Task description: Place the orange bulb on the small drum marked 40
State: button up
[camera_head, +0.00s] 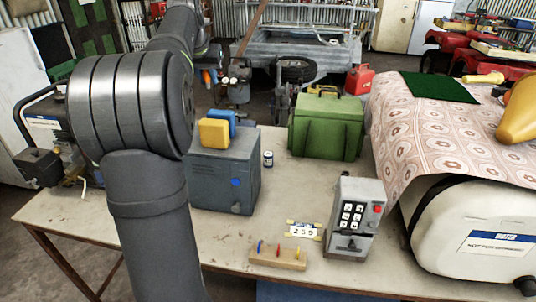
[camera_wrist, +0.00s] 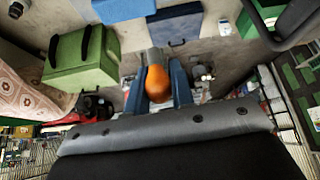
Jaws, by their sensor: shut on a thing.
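The orange bulb (camera_wrist: 157,82) is between the blue fingers of my gripper (camera_wrist: 158,90) in the wrist view, its grey base pointing away from the camera. The gripper is shut on it. In the head view, a small orange patch (camera_head: 206,78) beside a blue one, past my arm, looks like the bulb at the fingers, beyond the table's back. A small dark can with a pale label (camera_head: 268,160) stands upright on the table between the grey box and the green box. It may be the small drum, but I cannot read a 40 on it.
A grey box (camera_head: 225,178) with yellow and blue blocks on top stands near my arm. A green box (camera_head: 327,127) stands behind right. A keypad unit (camera_head: 354,215), number plate (camera_head: 304,231) and pegged wooden block (camera_head: 278,258) are in front. The table middle is clear.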

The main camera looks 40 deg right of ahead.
jog(key=s+d+n+t+y, duration=0.15)
jog(key=s+d, duration=0.25)
jog(key=d, duration=0.9)
jog(key=s+d+n+g, duration=0.15)
jog(key=s+d, duration=0.25)
jog(key=d, duration=1)
jog(key=t, duration=0.1)
send_over(268, 152)
jog(key=shift+n, duration=0.3)
notch_tip(268, 152, down, 30)
jog(key=shift+f, duration=2.1)
jog(key=shift+f, duration=0.15)
jog(key=o, duration=0.8)
jog(key=shift+c, duration=0.2)
